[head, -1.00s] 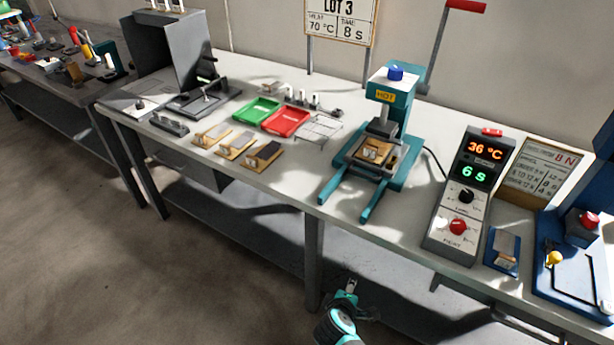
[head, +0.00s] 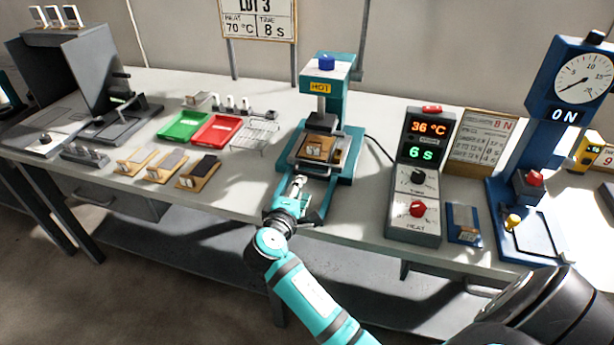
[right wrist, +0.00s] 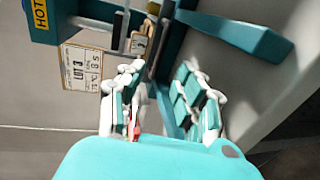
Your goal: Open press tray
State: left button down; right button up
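The teal press (head: 334,98) with a blue knob and a yellow "HOT" label stands at the middle of the bench. Its tray (head: 300,161) lies low at the press front and bears a wooden piece (head: 317,146) with light blocks. My right gripper (head: 298,184) is just in front of the tray, between the press's front legs. In the right wrist view its teal and white fingers (right wrist: 165,98) stand apart, with press parts beyond them. Whether they touch the tray cannot be told. My left gripper is not in view.
Right of the press stand a control box (head: 418,160) reading 36 °C and 6 s, and a blue gauge stand (head: 540,135). Left are a green tray (head: 184,125), a red tray (head: 216,130), a wire rack (head: 256,135) and several wooden holders (head: 166,166).

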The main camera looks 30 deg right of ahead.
jog(key=x, duration=0.7)
grip_shut()
dwell(0.3)
